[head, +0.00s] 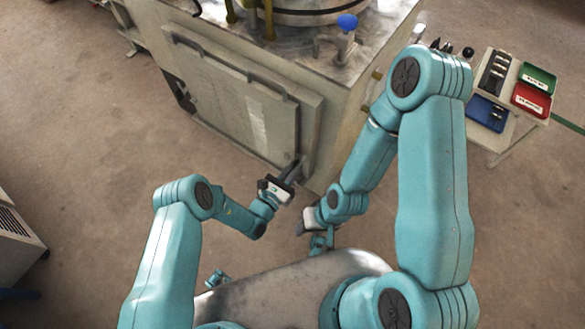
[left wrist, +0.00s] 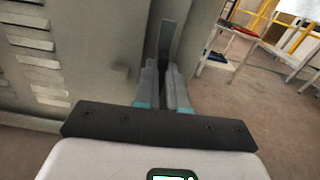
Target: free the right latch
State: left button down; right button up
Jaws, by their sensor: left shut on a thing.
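My left gripper (head: 292,170) is at the lower right edge of that panel. In the left wrist view its two fingers (left wrist: 166,82) are closed around a narrow grey upright piece, the right latch (left wrist: 167,42), at the panel's right side. The fingers hide most of its lower part. My right gripper (head: 308,222) is low, close to my body and apart from the cabinet. Its fingers are too small and covered to read.
A blue-knobbed valve (head: 347,22) stands on the cabinet top. A small table (head: 492,150) with red, green and blue trays is at the right. A grey vented box (head: 15,235) is at the left edge. The concrete floor between is clear.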

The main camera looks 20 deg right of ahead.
pick_arm(q)
jog(key=shift+m, duration=0.3)
dwell(0.4)
jog(key=c, duration=1.2)
grip_release()
jog(key=shift+a, duration=0.1)
jog(key=p+v, duration=0.2)
jog(key=v, duration=1.4)
jog(key=shift+s+p, duration=0.15)
jog(key=shift+p, duration=0.25)
